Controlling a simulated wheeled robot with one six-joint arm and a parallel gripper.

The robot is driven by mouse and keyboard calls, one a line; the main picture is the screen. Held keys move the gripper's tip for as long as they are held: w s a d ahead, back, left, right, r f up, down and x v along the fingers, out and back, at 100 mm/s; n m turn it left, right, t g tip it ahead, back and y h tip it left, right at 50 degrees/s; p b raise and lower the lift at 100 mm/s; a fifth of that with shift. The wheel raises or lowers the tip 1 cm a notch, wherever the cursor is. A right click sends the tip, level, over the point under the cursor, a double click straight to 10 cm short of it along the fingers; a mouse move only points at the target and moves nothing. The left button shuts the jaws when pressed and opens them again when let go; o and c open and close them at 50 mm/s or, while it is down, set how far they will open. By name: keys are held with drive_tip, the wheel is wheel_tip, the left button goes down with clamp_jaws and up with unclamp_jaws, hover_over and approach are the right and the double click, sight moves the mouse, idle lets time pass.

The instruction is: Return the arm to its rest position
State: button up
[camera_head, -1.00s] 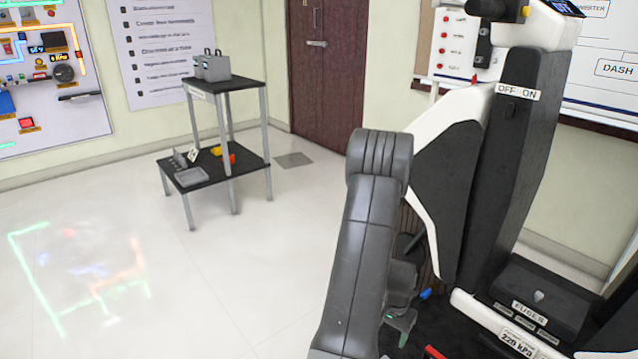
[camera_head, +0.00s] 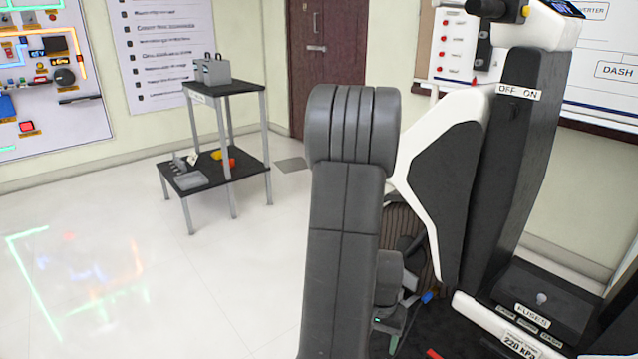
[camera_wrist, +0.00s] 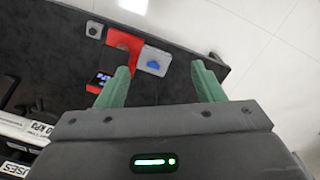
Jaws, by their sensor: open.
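My gripper (camera_wrist: 160,88) shows in the wrist view with its two green fingers apart and nothing between them. It is above the dark deck of the chassis rig (camera_wrist: 55,55). In the head view my grey arm stands in the lower middle, with the elbow high. The gripper (camera_head: 388,338) shows only partly there, low behind the arm and beside the rig.
The chassis rig's dark column (camera_head: 515,170) stands close on the right. A red block (camera_wrist: 122,45) and a grey piece with a blue top (camera_wrist: 154,61) are on the deck near the fingers. A two-level cart (camera_head: 240,165) stands further back. Left floor is clear.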

drive_tip(key=s+a+r+n, duration=0.1)
drive_tip(key=s+a+r, duration=0.1)
drive_tip(key=s, duration=0.4)
drive_tip(key=s+a+r+n+b, duration=0.1)
drive_tip(key=s+a+r, duration=0.1)
drive_tip(key=s, duration=0.4)
drive_tip(key=shift+a+r+n, duration=0.3)
drive_tip(key=shift+r, duration=0.25)
drive_tip(key=shift+b, duration=0.3)
